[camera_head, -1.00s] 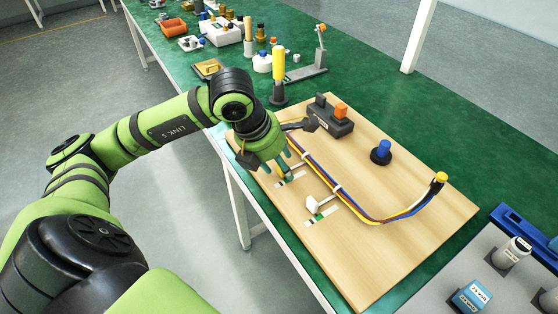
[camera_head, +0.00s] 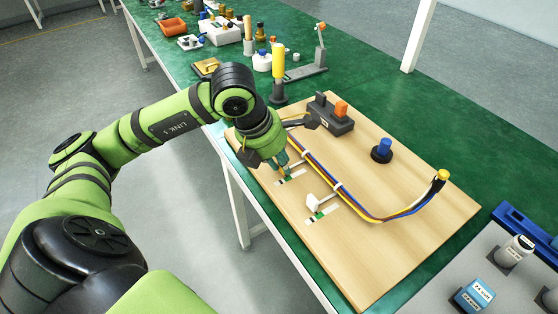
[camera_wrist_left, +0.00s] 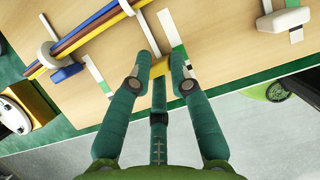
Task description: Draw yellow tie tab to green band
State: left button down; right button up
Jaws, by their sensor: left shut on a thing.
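My left gripper (camera_head: 285,168) is over the near left part of the wooden board. In the left wrist view its teal fingers (camera_wrist_left: 163,72) are shut on the small yellow tie tab (camera_wrist_left: 185,60), which shows between the fingertips. A white strap (camera_wrist_left: 147,34) runs from the tab's side toward the wire bundle (camera_wrist_left: 95,28). A white marked strip lies beside the fingertips, with a green band (camera_wrist_left: 180,49) close to the tab; the fingers partly cover it. The strip also shows in the head view (camera_head: 291,178). Whether the tab is over the band is unclear. My right gripper is not in view.
A second white tie block (camera_head: 314,201) stands by another marked strip (camera_head: 321,214). The coloured wires (camera_head: 350,207) curve across the board to a yellow-capped post (camera_head: 442,175). A grey block with an orange part (camera_head: 341,110) and a blue peg (camera_head: 383,148) stand behind.

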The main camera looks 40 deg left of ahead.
pick_arm(q)
jog(key=c, duration=1)
grip_release()
jog(key=shift+w+a+r, duration=0.1)
jog(key=shift+w+r, duration=0.1)
jog(key=shift+c, duration=0.2)
jog(key=shift+f, duration=0.15)
jog(key=v, duration=1.2)
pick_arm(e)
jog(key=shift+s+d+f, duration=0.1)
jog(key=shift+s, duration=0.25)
